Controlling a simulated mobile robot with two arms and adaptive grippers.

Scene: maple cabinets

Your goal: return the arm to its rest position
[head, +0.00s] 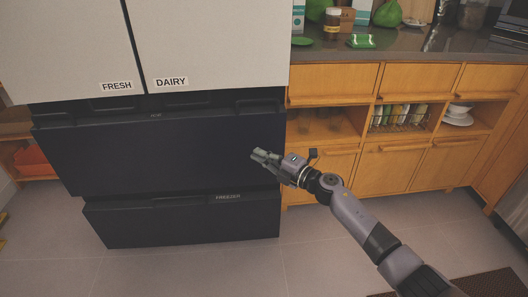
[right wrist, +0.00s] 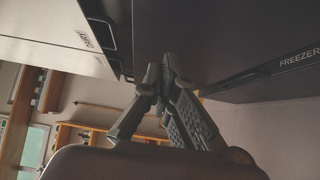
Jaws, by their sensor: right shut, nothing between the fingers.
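My right arm reaches in from the lower right in the head view. Its gripper (head: 262,156) is shut and empty, with its fingertips in front of the dark lower part of the fridge. The shut fingers also show in the right wrist view (right wrist: 163,70). I cannot tell how far the fingertips are from the drawer front. My left gripper is not in view.
The fridge has pale upper doors (head: 205,45) labelled FRESH and DAIRY, a dark drawer (head: 150,155) and a freezer drawer (head: 180,222). Maple cabinets (head: 385,172) and a dark counter (head: 400,45) stand on the right. The tiled floor (head: 190,270) in front is clear.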

